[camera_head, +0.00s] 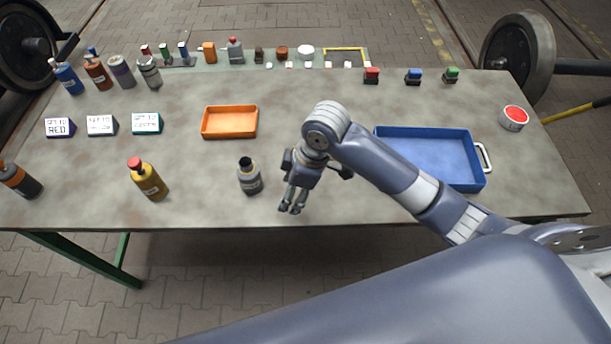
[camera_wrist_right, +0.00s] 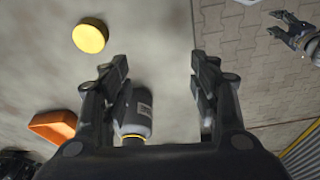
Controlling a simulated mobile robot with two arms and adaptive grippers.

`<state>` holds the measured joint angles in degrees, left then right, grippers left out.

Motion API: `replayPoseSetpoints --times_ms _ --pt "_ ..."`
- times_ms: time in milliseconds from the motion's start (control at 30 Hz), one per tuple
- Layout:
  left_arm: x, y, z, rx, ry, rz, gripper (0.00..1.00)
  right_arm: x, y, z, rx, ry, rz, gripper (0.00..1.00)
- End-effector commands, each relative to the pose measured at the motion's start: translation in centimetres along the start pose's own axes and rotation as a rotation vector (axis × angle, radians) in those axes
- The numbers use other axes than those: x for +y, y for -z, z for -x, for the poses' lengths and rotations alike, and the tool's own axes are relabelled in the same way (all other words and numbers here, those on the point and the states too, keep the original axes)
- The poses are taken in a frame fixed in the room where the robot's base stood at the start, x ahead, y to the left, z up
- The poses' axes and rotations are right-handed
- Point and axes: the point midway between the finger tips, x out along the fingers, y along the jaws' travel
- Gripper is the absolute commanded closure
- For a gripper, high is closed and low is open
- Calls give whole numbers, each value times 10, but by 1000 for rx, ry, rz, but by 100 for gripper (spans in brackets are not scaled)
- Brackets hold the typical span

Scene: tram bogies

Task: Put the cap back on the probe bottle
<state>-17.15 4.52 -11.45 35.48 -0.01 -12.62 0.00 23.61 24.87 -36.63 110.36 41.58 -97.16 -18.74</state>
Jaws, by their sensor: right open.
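The grey probe bottle (camera_head: 249,180) stands upright near the table's front edge, its dark neck uncapped. In the right wrist view the bottle (camera_wrist_right: 136,112) is beside the left-hand finger, not held. My right gripper (camera_head: 293,200) is to the right of the bottle in the head view, fingers down. It is open and empty in the right wrist view (camera_wrist_right: 165,90). A round yellow cap (camera_wrist_right: 90,36) lies on the table there; in the head view my arm seems to hide it. Another gripper (camera_wrist_right: 284,26), apparently my left, shows small at that view's upper right; its opening is unclear.
A yellow bottle with red top (camera_head: 148,180) stands to the left. An orange tray (camera_head: 230,122) is behind the probe bottle, and a blue tray (camera_head: 440,160) is right of it. Label blocks (camera_head: 102,125) and several bottles stand farther back. The table front between the bottles is clear.

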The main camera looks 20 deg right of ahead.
Motion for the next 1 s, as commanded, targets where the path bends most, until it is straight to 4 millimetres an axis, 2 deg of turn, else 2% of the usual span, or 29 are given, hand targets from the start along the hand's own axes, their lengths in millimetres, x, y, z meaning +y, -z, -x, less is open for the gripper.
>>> replayPoseSetpoints --times_ms 33,200,400,633,1000 --pt "1 0 0 0 -1 0 52 14 0 7 -22 -5 27 44" --pt "1 0 0 1 -1 0 52 47 -1 27 -86 11 104 44" --pt "1 1 0 1 -1 0 52 75 -6 50 -136 25 143 44" --pt "1 1 0 1 -1 0 52 85 -8 60 -154 32 154 44" --pt "1 1 2 2 -1 0 52 84 -9 55 -155 35 154 44"
